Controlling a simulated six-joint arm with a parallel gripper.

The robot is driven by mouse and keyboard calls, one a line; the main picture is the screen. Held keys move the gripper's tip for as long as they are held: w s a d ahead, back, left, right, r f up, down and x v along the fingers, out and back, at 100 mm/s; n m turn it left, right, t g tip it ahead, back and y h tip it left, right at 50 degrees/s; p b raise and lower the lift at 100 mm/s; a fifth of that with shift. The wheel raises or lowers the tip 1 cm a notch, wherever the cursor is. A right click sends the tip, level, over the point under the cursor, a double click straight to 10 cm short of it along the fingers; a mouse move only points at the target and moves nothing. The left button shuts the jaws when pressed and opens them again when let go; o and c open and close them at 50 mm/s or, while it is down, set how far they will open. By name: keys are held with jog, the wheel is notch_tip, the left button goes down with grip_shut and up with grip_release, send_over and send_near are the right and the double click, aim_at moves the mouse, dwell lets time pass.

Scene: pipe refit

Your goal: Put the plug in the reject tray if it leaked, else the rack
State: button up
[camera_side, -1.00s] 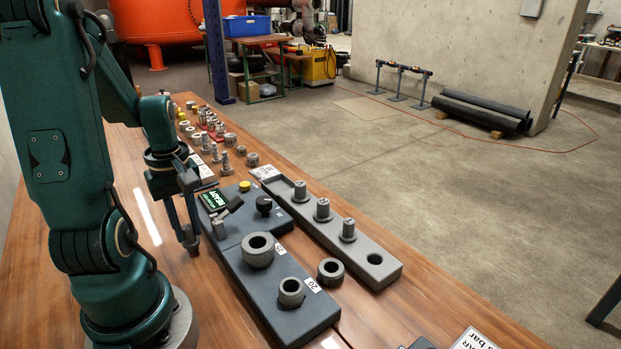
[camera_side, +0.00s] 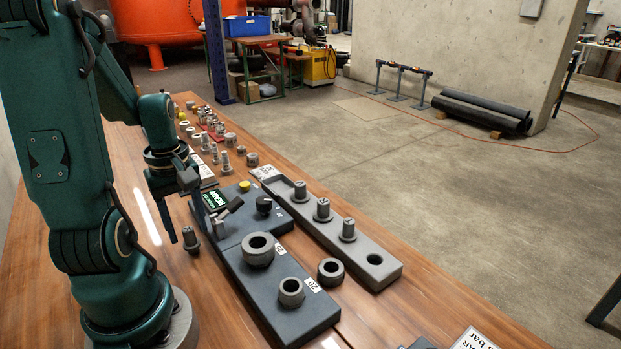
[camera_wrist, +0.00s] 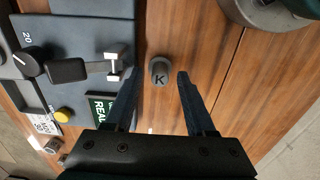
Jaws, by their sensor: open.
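A grey plug marked K (camera_wrist: 160,75) stands upright on the wooden table; it also shows in the side view (camera_side: 191,243) left of the dark test unit. My gripper (camera_wrist: 157,80) is open, with one finger on each side of the plug and gaps between. In the side view my gripper (camera_side: 189,232) is low over the table at the plug. The grey rack (camera_side: 390,273) holds three upright plugs, and its near-end hole is empty. The test unit's green display (camera_side: 214,199) reads READY. I cannot tell which thing is the reject tray.
The dark test unit (camera_side: 250,298) carries two ring sockets, a black knob (camera_side: 264,204) and a yellow button (camera_side: 245,186). A loose ring (camera_side: 330,271) lies between it and the rack. Several fittings stand at the table's far end.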

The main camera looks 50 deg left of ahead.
aim_at(188, 229)
notch_tip(188, 229, up, 11)
jog(key=w+d+m+t, duration=0.2)
jog(key=d+m, duration=0.6)
jog(key=w+d+m+t, duration=0.2)
jog(key=d+m+t, duration=0.1)
jog(key=d+m, duration=0.6)
jog(key=shift+d+r, duration=0.15)
jog(key=shift+r, duration=0.15)
jog(key=shift+o, duration=0.6)
jog(key=shift+s+d+m+t, duration=0.1)
jog(key=shift+d+m+t, duration=0.2)
jog(key=shift+d+m, duration=0.15)
jog(key=shift+a, duration=0.1)
